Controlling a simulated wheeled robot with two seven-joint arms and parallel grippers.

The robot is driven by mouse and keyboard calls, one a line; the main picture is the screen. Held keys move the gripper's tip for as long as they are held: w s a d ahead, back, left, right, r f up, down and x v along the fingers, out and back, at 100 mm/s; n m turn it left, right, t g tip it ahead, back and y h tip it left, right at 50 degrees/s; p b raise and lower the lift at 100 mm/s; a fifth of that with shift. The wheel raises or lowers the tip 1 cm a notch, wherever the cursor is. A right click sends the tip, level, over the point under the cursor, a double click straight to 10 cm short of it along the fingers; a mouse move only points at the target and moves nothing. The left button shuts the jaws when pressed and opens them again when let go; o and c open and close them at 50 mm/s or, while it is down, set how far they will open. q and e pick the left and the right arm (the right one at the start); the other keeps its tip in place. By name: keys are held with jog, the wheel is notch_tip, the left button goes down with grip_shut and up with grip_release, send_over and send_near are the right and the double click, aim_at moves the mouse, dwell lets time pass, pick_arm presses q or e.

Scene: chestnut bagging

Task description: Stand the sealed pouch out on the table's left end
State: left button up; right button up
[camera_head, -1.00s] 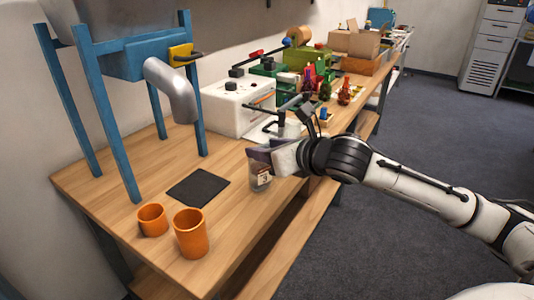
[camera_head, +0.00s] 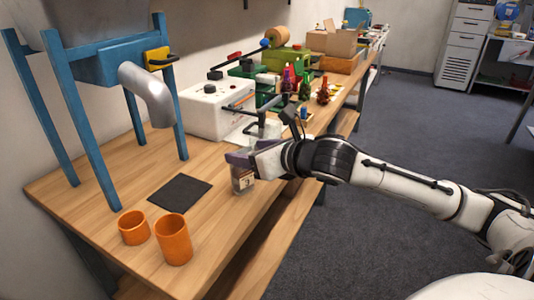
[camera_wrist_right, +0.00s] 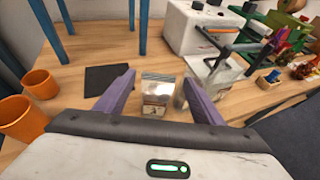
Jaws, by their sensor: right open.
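The pouch (camera_head: 243,181), clear with a printed label, stands upright on the wooden table (camera_head: 215,215) near its front edge, right of the dark mat. In the right wrist view the pouch (camera_wrist_right: 157,98) shows a silvery top and stands between two purple fingers. My right gripper (camera_head: 240,158) is open, with its fingers at the pouch's upper part; in the wrist view the gripper (camera_wrist_right: 160,82) shows a gap on each side of it. The fingers partly hide the pouch in the head view. My left gripper is not in view.
A dark mat (camera_head: 180,192) and two orange cups (camera_head: 173,240), (camera_head: 134,228) occupy the left end. A blue-legged frame with a grey spout (camera_head: 147,92) rises behind. A white sealer box (camera_head: 215,110) and several coloured items stand farther along. Bare wood lies between mat and pouch.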

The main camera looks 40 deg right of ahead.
jog(key=p+v, duration=0.9)
jog(key=v, duration=0.2)
jog(key=s+a+f+m+g, duration=0.1)
jog(key=s+f+m+g, duration=0.15)
jog(key=f+m, duration=0.7)
jog(key=s+f+m+g, duration=0.1)
jog(key=s+f+m, duration=0.3)
jog(key=f+m, duration=0.55)
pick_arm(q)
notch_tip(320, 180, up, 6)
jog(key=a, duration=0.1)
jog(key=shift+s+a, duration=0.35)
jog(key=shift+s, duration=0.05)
pick_arm(e)
jog(key=s+a+f+m+y, duration=0.1)
jog(key=s+a+f+m, duration=0.3)
jog(key=a+f+m, duration=0.3)
jog(key=s+a+f+m+g+y, duration=0.1)
jog(key=s+a+f+m, duration=0.3)
jog(key=a+f+m, duration=0.3)
jog(key=a+m, duration=0.1)
jog(key=a, duration=0.2)
jog(key=shift+s+f, duration=0.3)
jog(key=shift+f, duration=0.1)
